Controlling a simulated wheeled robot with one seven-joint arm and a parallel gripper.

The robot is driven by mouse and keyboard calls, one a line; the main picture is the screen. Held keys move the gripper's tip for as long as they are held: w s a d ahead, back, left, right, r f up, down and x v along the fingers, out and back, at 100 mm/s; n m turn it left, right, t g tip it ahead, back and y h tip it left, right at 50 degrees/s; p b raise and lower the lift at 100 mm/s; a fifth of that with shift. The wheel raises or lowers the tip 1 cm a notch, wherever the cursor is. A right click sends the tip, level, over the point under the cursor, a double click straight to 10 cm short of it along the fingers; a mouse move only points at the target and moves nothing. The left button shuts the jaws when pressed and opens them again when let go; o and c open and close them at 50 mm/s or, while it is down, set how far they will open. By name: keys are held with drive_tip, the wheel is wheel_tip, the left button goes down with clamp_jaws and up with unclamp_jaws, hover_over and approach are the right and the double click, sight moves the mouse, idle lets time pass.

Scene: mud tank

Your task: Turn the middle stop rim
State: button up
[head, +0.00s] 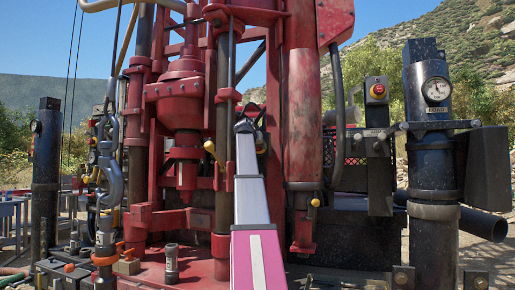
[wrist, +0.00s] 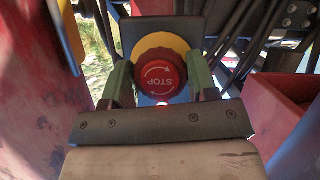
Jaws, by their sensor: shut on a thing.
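A red STOP knob (wrist: 161,75) with white lettering and arrows, upside down, fills the middle of the wrist view. A yellow collar (wrist: 158,42) lies behind it, on a dark plate (wrist: 133,30). My gripper (wrist: 158,66) has one green finger on each side of the knob and is shut on its rim. In the head view my white and magenta arm reaches up to the red rig, and the fingers and held knob cannot be made out there.
The red rig (head: 303,110) with its vertical columns stands close around my arm. A black cylinder with a gauge (head: 436,90) is at the right. In the wrist view dark hoses (wrist: 240,35) run behind the knob at right, and red structure (wrist: 45,100) flanks it.

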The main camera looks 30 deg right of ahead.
drive_tip(key=m+t+y, duration=0.1)
drive_tip(key=m, duration=0.1)
drive_tip(key=shift+s+m, duration=0.1)
drive_tip(key=shift+m, duration=0.2)
drive_tip(key=shift+m+t+y, duration=0.6)
drive_tip(key=shift+m+t, duration=0.5)
drive_tip(key=shift+m, duration=0.3)
drive_tip(key=o, duration=0.9)
drive_tip(key=v, duration=1)
drive_tip(key=shift+s+a+r, duration=0.15)
drive_tip(key=shift+s+a, duration=0.05)
drive_tip(key=shift+s, duration=0.05)
